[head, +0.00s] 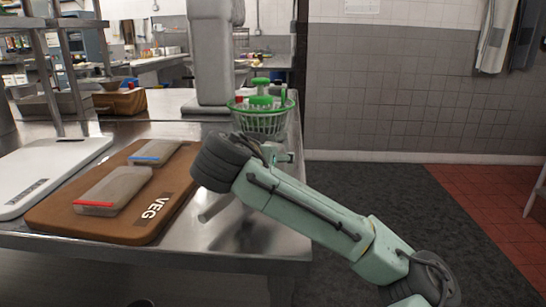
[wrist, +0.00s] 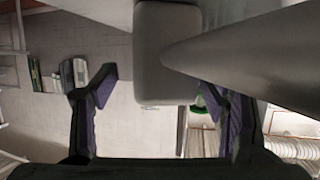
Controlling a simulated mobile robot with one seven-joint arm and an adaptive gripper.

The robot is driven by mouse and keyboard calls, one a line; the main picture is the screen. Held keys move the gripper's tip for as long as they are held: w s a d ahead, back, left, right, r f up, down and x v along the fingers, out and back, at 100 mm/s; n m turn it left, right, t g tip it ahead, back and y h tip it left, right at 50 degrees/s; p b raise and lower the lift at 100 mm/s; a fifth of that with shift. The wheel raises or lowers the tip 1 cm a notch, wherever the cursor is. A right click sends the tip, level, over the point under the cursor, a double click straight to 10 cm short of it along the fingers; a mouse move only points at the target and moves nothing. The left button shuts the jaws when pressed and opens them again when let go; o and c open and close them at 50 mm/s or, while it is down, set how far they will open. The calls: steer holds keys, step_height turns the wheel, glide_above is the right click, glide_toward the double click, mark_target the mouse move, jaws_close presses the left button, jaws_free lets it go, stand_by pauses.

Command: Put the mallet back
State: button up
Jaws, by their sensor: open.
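A short pale-grey cylinder (head: 216,207) shows on the steel counter just beyond the brown board, partly hidden behind my arm. It looks like part of the mallet, but I cannot tell which part. In the wrist view my gripper (wrist: 158,82) is open, its two dark fingers wide apart. A smooth grey tapering bar (wrist: 250,55) reaches in from the right, very close to the camera; I cannot tell if it is the mallet. A grey rounded block (wrist: 167,55) shows beyond the fingers.
A brown VEG board (head: 110,222) carries two lidded boxes, with a white board (head: 45,175) to its left. A green basket (head: 263,118) stands at the counter's far right corner, near a tall grey appliance (head: 212,55). Floor right of the counter is clear.

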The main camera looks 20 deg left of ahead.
steer(key=v, duration=0.6)
steer(key=shift+s+r, duration=0.2)
steer(key=shift+s, duration=0.05)
steer(key=shift+v, duration=1.1)
steer(key=shift+f, duration=0.1)
steer(key=shift+s, duration=0.1)
